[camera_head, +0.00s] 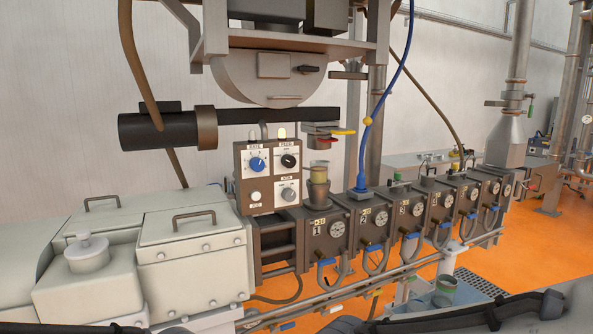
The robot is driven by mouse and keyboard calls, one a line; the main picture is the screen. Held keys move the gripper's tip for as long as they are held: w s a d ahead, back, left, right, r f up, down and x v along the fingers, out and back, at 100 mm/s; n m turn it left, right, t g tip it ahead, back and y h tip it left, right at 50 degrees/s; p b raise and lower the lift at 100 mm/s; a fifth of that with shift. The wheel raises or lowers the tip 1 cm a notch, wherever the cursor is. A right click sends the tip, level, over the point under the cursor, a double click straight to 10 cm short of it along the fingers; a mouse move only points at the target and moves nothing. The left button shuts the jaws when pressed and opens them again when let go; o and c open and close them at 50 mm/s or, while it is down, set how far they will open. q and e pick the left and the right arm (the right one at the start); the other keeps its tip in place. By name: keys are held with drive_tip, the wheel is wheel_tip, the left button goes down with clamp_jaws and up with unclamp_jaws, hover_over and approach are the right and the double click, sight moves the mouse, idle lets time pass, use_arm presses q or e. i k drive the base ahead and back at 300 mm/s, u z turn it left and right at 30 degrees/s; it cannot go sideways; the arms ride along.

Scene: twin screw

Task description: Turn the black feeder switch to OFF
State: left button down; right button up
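The brown control box (271,181) stands upright behind the row of machine blocks, near the picture's middle. The black feeder switch (288,161) is a round knob on a white plate at the box's upper right. Its position is too small to read. A blue knob (257,164) is to its left, a grey knob (288,194) is below it, and a white round button (255,196) is at the lower left. Neither of my grippers shows; only dark parts that look like my arms appear along the bottom edge. Nothing is touching the switch.
A black horizontal cylinder (160,131) and a large grey hopper housing (265,78) are above the box. Pale gearbox covers (193,252) stand at the left. Numbered barrel blocks (326,235) with gauges and blue-handled hoses run right. A blue hose (364,150) hangs right of the box.

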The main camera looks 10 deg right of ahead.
sight(288, 161)
drive_tip(key=z, duration=0.5)
drive_tip(key=i, duration=1.15)
